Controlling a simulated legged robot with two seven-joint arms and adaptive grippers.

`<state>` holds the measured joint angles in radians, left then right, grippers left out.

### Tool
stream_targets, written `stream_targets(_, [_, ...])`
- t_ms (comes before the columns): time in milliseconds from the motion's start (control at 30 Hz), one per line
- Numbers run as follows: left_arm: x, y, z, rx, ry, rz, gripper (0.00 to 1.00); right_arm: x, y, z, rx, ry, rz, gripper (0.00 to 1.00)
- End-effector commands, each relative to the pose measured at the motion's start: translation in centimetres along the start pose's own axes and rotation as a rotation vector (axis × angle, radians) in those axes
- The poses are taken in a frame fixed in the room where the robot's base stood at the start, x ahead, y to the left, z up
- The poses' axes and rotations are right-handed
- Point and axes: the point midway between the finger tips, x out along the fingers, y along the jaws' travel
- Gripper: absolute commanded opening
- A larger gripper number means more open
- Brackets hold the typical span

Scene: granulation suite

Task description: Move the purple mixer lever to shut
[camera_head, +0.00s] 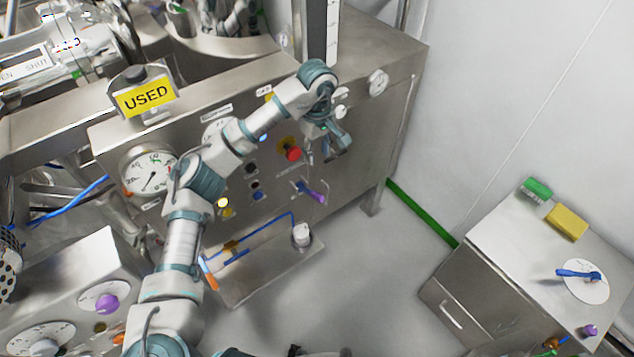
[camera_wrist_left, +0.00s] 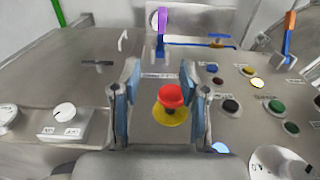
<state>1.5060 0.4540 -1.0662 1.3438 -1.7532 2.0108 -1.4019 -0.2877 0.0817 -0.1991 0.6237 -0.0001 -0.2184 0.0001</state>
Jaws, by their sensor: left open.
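The purple lever (camera_head: 312,193) sits low on the steel mixer's front panel, pointing down and to the right from its pivot. In the left wrist view the purple lever (camera_wrist_left: 162,20) shows at the top, beyond the fingers. My left gripper (camera_head: 328,155) is open and empty in front of the panel, above the lever and right of the red stop button (camera_head: 293,153). In the left wrist view its two blue fingers (camera_wrist_left: 163,95) stand apart, with the red button (camera_wrist_left: 171,96) seen between them. The lever's markings are too small to read. My right gripper is not visible.
A yellow USED sign (camera_head: 146,97) and a round gauge (camera_head: 150,172) are on the mixer's left. Several small buttons (camera_head: 254,184) lie left of the lever. A steel cabinet (camera_head: 490,275) stands at right. The floor (camera_head: 375,265) between is clear.

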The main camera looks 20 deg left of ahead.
Motion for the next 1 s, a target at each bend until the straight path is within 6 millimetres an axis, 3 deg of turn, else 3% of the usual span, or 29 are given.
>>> stream_targets(100, [1.3,0.0,-0.1,0.003,0.005,-0.008,0.44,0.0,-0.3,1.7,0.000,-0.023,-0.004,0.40])
stream_targets(233, [3.8,0.1,0.0,0.001,0.001,-0.009,0.44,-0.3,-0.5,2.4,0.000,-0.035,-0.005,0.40])
stream_targets(700, [14.3,0.1,0.1,0.000,-0.001,-0.006,0.44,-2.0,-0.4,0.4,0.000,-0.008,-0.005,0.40])
stream_targets(1000, [17.1,0.2,0.0,0.000,0.000,-0.005,0.44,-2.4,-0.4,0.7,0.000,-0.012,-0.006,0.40])
